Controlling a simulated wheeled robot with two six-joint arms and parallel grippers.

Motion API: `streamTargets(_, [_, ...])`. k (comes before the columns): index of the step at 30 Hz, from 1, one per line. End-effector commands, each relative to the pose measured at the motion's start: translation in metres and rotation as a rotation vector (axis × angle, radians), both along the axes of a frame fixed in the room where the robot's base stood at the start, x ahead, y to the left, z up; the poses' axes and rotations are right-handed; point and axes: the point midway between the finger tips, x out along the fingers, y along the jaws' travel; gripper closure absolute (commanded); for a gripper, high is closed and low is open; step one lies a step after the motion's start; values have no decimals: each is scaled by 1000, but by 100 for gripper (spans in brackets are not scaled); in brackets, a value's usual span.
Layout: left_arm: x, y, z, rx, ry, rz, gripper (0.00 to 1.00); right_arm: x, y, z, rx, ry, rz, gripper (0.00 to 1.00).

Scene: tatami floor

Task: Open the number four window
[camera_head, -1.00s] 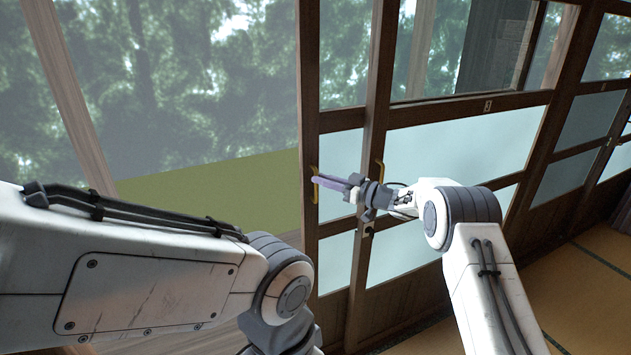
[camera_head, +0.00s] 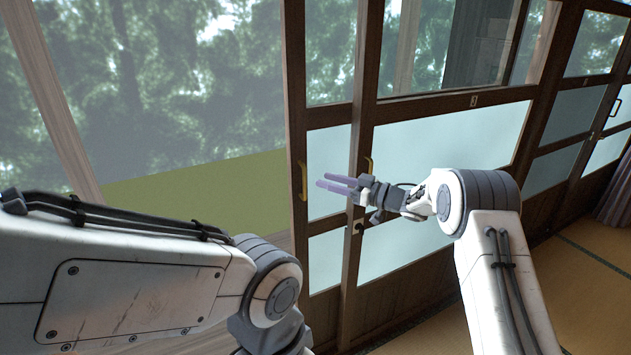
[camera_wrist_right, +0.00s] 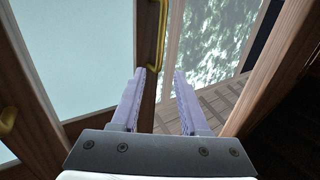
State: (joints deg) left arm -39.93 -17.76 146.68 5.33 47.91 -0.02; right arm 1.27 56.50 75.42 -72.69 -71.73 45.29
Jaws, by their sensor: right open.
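Wood-framed sliding windows stand ahead; the wide pane in the middle (camera_head: 450,140) bears a small plate that seems to read 3 (camera_head: 474,100). I see no readable four. A narrower visible pane left of it (camera_head: 328,170) ends in a dark stile with a brass handle (camera_head: 302,180), also in the right wrist view (camera_wrist_right: 158,35). Another brass handle (camera_head: 368,165) is on the number three frame. My right gripper (camera_head: 323,180) is open and empty, its fingertips just right of the left handle; in its wrist view the fingers (camera_wrist_right: 160,72) point towards that handle, apparently apart from it.
Left of the stile is an opening showing trees and green ground (camera_head: 200,185), with a light wooden post (camera_head: 60,100). More framed windows (camera_head: 580,110) run to the right. Tatami floor (camera_head: 590,270) lies at lower right. My left arm fills the lower left.

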Motion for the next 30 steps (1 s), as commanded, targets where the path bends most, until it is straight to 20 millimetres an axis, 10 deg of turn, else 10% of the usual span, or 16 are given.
streamTargets(19, [0,0,-10,0,0,0,50,-21,-42,0,0,-2,1,55])
streamTargets(30, [0,0,-7,0,0,0,50,-16,4,48,-173,22,-324,55])
